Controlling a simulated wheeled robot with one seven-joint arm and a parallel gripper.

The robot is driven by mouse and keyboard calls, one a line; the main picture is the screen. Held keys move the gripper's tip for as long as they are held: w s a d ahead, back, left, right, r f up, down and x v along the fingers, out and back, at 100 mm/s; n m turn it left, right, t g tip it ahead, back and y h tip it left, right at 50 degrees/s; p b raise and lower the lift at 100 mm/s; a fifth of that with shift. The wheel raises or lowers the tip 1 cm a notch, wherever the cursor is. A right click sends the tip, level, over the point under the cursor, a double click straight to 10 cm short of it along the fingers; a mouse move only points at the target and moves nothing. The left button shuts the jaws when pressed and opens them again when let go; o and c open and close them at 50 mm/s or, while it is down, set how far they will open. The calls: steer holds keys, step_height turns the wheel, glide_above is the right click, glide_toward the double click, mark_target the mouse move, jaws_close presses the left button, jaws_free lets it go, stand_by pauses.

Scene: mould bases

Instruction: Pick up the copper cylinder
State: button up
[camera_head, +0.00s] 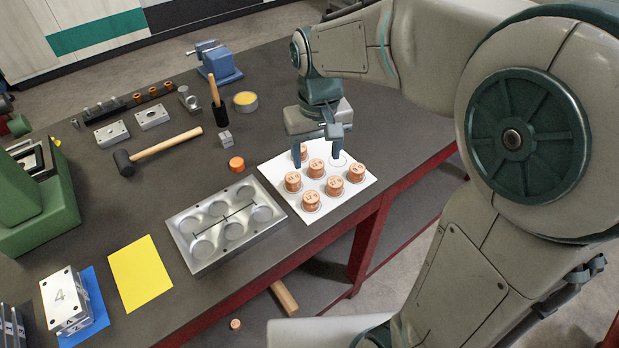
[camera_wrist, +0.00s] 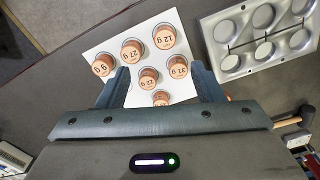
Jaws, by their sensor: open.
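Several copper cylinders stand upright on a white sheet (camera_head: 357,190) at the table's right edge, such as a front one (camera_head: 311,201) and a right one (camera_head: 356,173). An empty marked circle shows at the sheet's far right. In the wrist view, cylinders marked 12 g (camera_wrist: 165,37), 27 g (camera_wrist: 132,50), 9 g (camera_wrist: 103,66) and 21 g (camera_wrist: 178,67) show. A smaller-looking cylinder (camera_wrist: 149,78) appears between the fingers. My gripper (camera_head: 317,163) is open, pointing down over the sheet's far part, with nothing held. Its left finger partly hides the far-left cylinder (camera_head: 301,150).
A metal mould plate (camera_head: 178,238) with round recesses lies left of the sheet. An orange piece (camera_head: 236,164), a mallet (camera_head: 165,147) and a blue vise (camera_head: 218,65) stand beyond. A yellow sheet (camera_head: 140,275) lies at front left. A small copper-coloured piece (camera_head: 235,324) lies below the table.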

glide_above(311, 197)
step_height(311, 197, down, 9)
steer(key=shift+w+d+r, duration=0.1)
steer(key=shift+d+r, duration=0.05)
steer(key=shift+r, duration=0.05)
steer(key=shift+f+p, duration=0.6)
steer(key=shift+f, duration=2)
steer(key=c, duration=1.3)
